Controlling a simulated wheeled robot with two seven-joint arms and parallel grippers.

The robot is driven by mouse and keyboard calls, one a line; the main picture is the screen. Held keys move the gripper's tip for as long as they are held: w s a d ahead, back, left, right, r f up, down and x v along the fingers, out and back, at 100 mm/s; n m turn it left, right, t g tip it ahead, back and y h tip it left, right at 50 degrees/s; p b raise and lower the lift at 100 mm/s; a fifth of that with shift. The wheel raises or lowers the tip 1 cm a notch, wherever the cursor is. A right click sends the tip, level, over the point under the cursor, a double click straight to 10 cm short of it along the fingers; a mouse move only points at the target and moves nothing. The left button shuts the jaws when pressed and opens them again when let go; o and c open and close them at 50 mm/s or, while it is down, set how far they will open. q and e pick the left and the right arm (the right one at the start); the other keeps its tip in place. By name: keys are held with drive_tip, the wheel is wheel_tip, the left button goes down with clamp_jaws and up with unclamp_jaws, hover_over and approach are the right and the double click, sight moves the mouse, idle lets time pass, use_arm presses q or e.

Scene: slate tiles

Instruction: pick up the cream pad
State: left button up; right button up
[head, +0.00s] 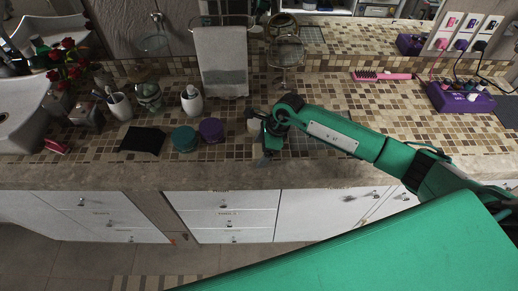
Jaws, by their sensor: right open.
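A small cream-coloured thing (253,126), which seems to be the cream pad, is on the tiled counter just left of my right wrist. My right gripper partly covers it, so its full shape is hidden. My right gripper (267,152) is open and points down near the counter's front edge, in front of the cream thing in the picture. I cannot tell whether they touch. My left gripper is not in view.
On the tiled counter (330,92), a purple lidded jar (211,130), a teal one (185,138) and a black cloth-like square (143,140) lie to the left. A pink brush (381,76) and purple box (461,99) are at right. A grey towel (222,64) hangs behind.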

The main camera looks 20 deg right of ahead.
drive_tip(key=shift+f, duration=0.2)
drive_tip(key=c, duration=1.1)
drive_tip(key=shift+o, duration=0.2)
drive_tip(key=shift+r, duration=0.15)
